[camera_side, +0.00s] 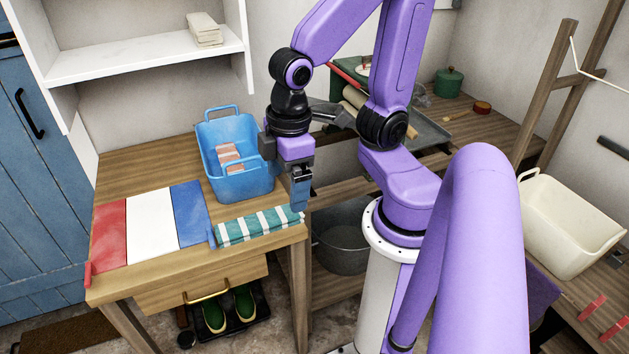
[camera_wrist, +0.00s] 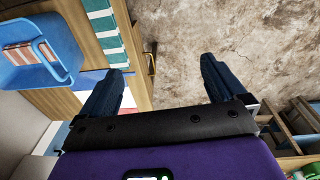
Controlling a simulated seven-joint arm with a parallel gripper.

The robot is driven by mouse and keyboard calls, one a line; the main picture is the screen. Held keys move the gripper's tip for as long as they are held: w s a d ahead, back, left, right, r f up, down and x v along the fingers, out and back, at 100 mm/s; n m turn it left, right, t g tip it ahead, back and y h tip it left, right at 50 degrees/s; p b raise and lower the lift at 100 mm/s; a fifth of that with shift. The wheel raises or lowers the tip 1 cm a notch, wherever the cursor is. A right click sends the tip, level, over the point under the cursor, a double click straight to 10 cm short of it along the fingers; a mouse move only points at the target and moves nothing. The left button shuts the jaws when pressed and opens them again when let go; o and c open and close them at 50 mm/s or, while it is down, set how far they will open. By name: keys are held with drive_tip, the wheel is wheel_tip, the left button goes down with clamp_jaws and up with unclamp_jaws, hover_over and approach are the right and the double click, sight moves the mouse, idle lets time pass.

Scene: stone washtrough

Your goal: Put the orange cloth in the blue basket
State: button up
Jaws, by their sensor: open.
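The orange cloth (camera_side: 229,153), striped orange and white, lies folded inside the blue basket (camera_side: 248,186) on the wooden table. In the wrist view the cloth (camera_wrist: 24,53) again lies within the basket's (camera_wrist: 62,55) walls at upper left. My gripper (camera_side: 301,203) is to the right of the basket and apart from it, near the table's right edge.
A teal-and-white striped cloth (camera_side: 258,227) lies at the table's front right, just below my gripper. Red, white and blue panels (camera_side: 152,226) lie flat at left. A cream tub (camera_side: 567,225) stands far right, and a metal tub (camera_side: 341,240) is below, right of the table.

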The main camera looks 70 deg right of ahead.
drive_tip(key=s+n, duration=0.1)
drive_tip(key=s, duration=0.1)
drive_tip(key=s+n, duration=0.2)
drive_tip(key=s, duration=0.1)
drive_tip(key=shift+d+r+g, duration=0.15)
drive_tip(key=shift+d+g, duration=0.05)
drive_tip(key=shift+g, duration=0.2)
